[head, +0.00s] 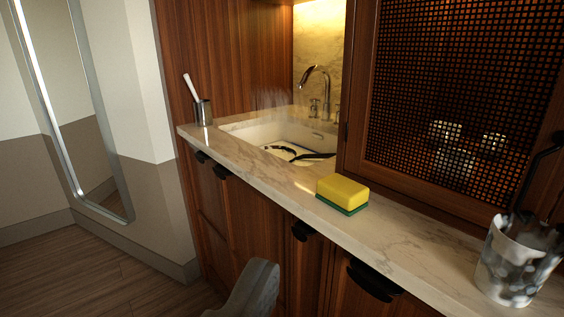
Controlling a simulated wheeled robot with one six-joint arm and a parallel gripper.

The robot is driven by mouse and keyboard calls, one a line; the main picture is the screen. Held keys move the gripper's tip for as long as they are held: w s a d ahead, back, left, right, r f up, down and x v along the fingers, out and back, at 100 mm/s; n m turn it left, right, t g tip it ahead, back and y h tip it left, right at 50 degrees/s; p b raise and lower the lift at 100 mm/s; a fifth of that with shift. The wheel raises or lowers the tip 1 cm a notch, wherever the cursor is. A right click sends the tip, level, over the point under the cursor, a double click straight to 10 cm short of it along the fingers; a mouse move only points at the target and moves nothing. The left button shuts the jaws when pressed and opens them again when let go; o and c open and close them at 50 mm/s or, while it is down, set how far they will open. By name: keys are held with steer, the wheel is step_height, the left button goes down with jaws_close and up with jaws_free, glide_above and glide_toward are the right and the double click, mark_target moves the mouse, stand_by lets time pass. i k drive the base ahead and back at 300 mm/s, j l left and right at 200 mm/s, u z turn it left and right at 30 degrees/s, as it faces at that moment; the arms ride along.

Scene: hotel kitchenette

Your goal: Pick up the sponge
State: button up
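The sponge (342,193) is a yellow block with a dark green underside. It lies flat near the front edge of the marble counter (262,171), to the right of the sink and in front of the lattice door. A grey curved part of what looks like my gripper (254,288) shows at the bottom edge, below and left of the sponge and apart from it. Its fingertips cannot be made out, so I cannot tell whether it is open or shut. Nothing covers the sponge.
A sink (283,139) with dark items inside and a chrome faucet (316,84) is at the back. A cup with a white stick (202,111) stands at the far left end. A mottled bucket (515,262) stands at right. A lattice door (465,75) rises behind the counter.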

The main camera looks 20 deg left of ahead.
mark_target(348, 196)
steer(key=i+j+z, duration=0.15)
steer(key=j, duration=0.2)
steer(key=i+j+z, duration=0.2)
steer(key=j, duration=0.2)
steer(key=j+z, duration=0.15)
steer(key=j, duration=0.25)
